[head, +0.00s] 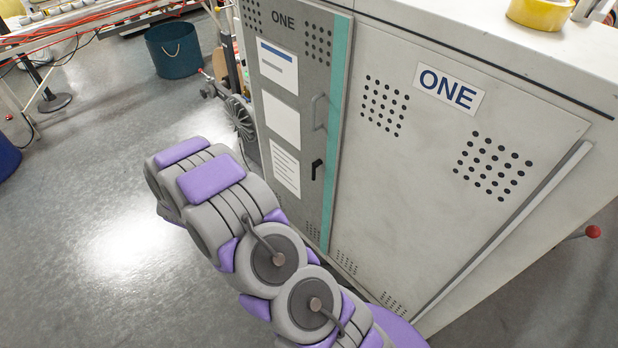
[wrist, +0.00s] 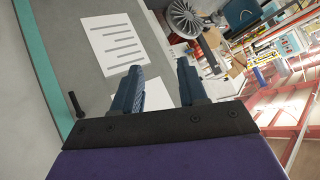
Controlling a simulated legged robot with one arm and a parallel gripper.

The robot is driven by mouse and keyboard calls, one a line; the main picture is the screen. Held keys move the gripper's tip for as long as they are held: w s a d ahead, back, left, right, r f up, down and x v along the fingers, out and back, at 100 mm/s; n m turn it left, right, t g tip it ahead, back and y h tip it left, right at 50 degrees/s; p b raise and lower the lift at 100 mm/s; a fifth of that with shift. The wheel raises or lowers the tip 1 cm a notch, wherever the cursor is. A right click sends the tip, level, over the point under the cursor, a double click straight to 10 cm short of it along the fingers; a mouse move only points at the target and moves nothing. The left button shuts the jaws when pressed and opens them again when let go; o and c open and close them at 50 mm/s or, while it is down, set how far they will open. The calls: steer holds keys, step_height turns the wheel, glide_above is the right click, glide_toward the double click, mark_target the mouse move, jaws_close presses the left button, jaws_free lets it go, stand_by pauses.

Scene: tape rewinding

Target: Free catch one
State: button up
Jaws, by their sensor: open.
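The grey cabinet door marked ONE (head: 297,75) is closed or nearly so, with a teal strip (head: 337,95) along its right side. A small black lever (head: 317,169), which looks like the catch, sits on the door below a grey pull handle (head: 319,112). In the wrist view the black lever (wrist: 73,104) is at the left, beside the teal strip. My gripper (wrist: 160,75) is open and empty in front of the door's paper sheets, to the right of the lever and apart from it. The head view shows my arm but not my gripper.
A wide pale panel (head: 440,170), also marked ONE, adjoins the door. A yellow tape roll (head: 541,12) lies on the cabinet top. A finned wheel (head: 240,118) stands left of the door.

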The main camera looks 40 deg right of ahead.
steer(key=s+d+f+m+g+h, duration=0.1)
steer(key=s+d+f+g+h, duration=0.1)
steer(key=s+d+f+h, duration=0.35)
steer(key=s+d+f+m+g+h, duration=0.1)
steer(key=s+d+f+m+h, duration=0.15)
steer(key=s+d+h, duration=0.5)
steer(key=w+d+y+b, duration=0.1)
steer(key=w+d, duration=0.1)
steer(key=d, duration=0.7)
steer(key=w+d+b, duration=0.2)
steer(key=d, duration=0.8)
steer(key=shift+w+f+n+y, duration=0.15)
steer(key=shift+w+n+y, duration=0.1)
steer(key=shift+n+y, duration=0.15)
jaws_close()
steer(key=shift+a, duration=0.1)
